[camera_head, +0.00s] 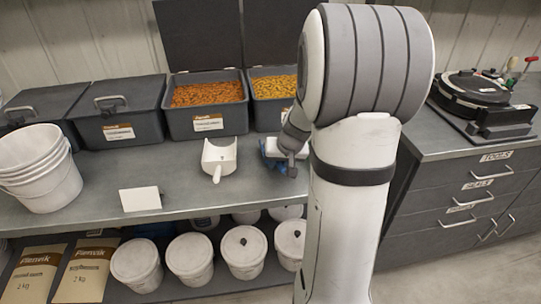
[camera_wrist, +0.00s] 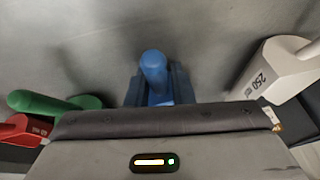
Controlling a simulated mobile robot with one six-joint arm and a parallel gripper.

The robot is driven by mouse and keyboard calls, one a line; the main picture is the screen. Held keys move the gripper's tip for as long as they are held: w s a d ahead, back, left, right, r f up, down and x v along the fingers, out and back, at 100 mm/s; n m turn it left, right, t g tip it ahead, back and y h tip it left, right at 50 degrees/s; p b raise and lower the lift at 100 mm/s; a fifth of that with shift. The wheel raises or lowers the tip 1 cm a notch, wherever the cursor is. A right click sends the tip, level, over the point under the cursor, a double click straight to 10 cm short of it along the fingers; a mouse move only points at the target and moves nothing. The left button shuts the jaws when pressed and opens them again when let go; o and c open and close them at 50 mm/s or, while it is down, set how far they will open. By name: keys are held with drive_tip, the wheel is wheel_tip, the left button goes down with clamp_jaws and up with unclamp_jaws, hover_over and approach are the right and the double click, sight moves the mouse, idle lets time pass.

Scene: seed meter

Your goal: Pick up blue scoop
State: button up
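The blue scoop (camera_head: 270,150) lies on the grey counter in the head view, mostly hidden behind my arm and gripper. In the wrist view its rounded blue handle (camera_wrist: 153,68) points up the picture from the blue body, just beyond the edge of my gripper housing. My gripper (camera_head: 291,160) is right beside or over the blue scoop in the head view. Its fingertips do not show clearly in either view, so I cannot tell whether it is open, shut or touching the scoop.
A white scoop (camera_head: 219,158) marked 250 lies left of the blue one; it is at the right in the wrist view (camera_wrist: 270,72). Green (camera_wrist: 50,103) and red (camera_wrist: 25,130) scoops are at the wrist view's left. Open pellet bins (camera_head: 207,122) stand behind. A blank card (camera_head: 141,199) stands in front.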

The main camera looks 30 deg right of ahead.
clamp_jaws()
wheel_tip(320, 180, up, 10)
drive_tip(key=shift+r+p, duration=0.1)
drive_tip(key=shift+p, duration=0.5)
drive_tip(key=shift+c, duration=0.8)
unclamp_jaws()
clamp_jaws()
